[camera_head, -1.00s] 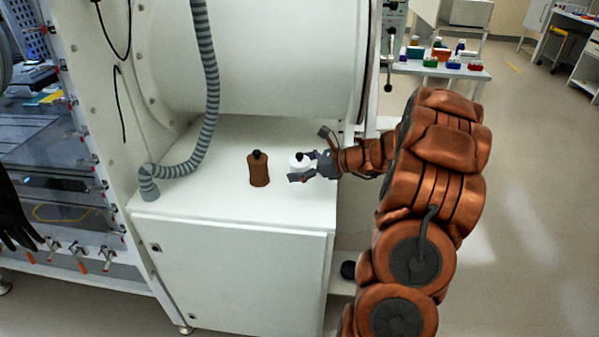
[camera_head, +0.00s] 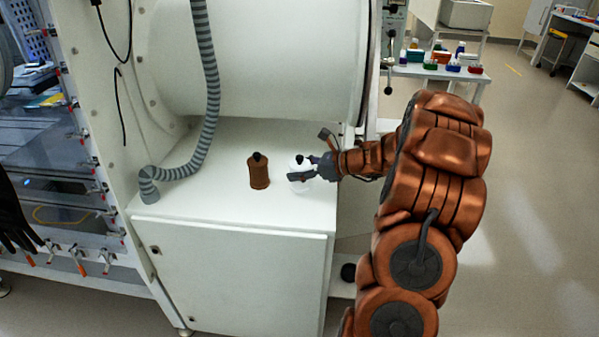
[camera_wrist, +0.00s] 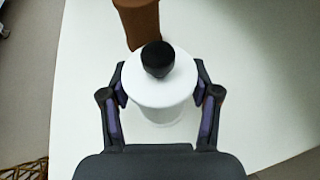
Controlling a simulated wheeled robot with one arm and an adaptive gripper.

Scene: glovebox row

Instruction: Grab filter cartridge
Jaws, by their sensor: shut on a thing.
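The filter cartridge (camera_wrist: 160,86) is a white cylinder with a black knob on top. It stands upright on the white cabinet top, and it also shows in the head view (camera_head: 301,165), partly hidden by a finger. My gripper (camera_wrist: 160,95) is shut on it, with one finger on each side of its body. In the head view my gripper (camera_head: 303,171) reaches in from the right, low over the cabinet top.
A brown bottle (camera_head: 258,172) with a black cap stands just left of the cartridge. A grey ribbed hose (camera_head: 205,110) comes down to the cabinet top (camera_head: 215,205) at the left. The front of the top is clear.

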